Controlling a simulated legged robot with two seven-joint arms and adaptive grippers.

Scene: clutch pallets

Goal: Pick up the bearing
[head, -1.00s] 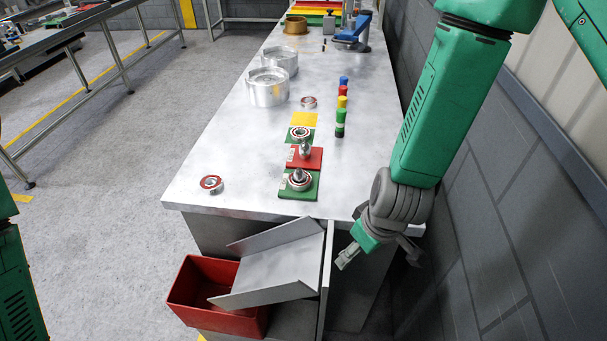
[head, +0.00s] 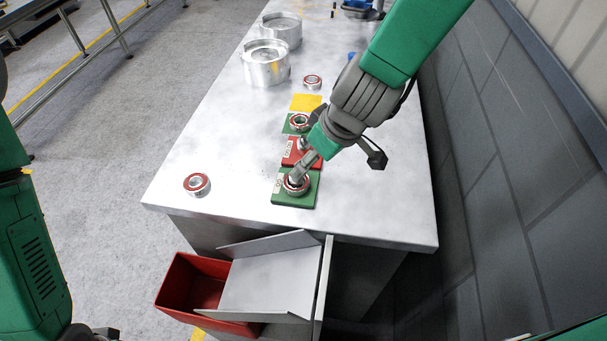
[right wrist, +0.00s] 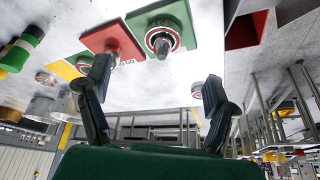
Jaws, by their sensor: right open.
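A bearing with a red-edged ring (head: 297,191) sits on the front green pallet (head: 302,202); a metal shaft shows at its centre in the right wrist view (right wrist: 162,42). Other bearings are a loose one at the table's front left (head: 197,184), one on the rear green pallet (head: 299,121) and one farther back (head: 312,82). Only a bit of my left gripper (head: 92,333) may show at bottom left.
A red pallet (head: 290,157) with a metal part and a yellow pallet (head: 306,102) stand behind. Silver housings (head: 266,66) are at the back left. A metal chute (head: 270,280) and red bin (head: 178,290) are below the front edge. The table's left part is mostly clear.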

